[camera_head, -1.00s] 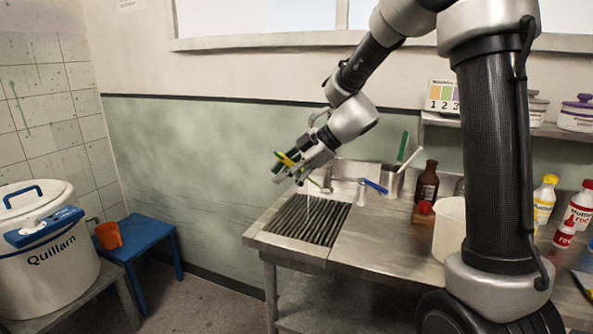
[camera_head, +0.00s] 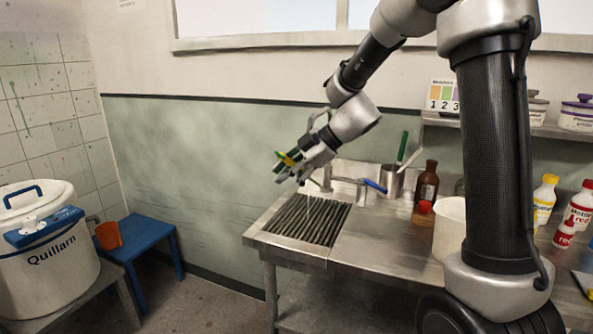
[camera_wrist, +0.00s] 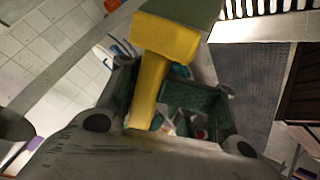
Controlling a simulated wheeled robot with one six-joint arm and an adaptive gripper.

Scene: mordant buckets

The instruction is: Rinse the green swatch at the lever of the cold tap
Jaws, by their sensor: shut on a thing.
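My gripper (camera_head: 290,168) is shut on a yellow T-shaped piece (camera_head: 287,159), held in the air above the left end of the sink. In the wrist view the yellow piece (camera_wrist: 152,80) stands between the dark green fingers. An olive-green flat patch (camera_wrist: 190,14), apparently the green swatch, shows beyond the yellow piece's head; the frame edge cuts it off. In the head view I cannot separate the swatch from the fingers. The tap (camera_head: 345,181), with a blue lever (camera_head: 375,186), stands just right of and below my gripper. I cannot tell whether water runs.
The ribbed drain grate (camera_head: 310,220) lies below my gripper. A metal cup (camera_head: 392,180) with a green-handled tool, a brown bottle (camera_head: 427,183) and a white bucket (camera_head: 450,225) stand to the right. A blue stool (camera_head: 143,240) with an orange jug (camera_head: 108,236) stands left, beside the Quillarn tub (camera_head: 55,265).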

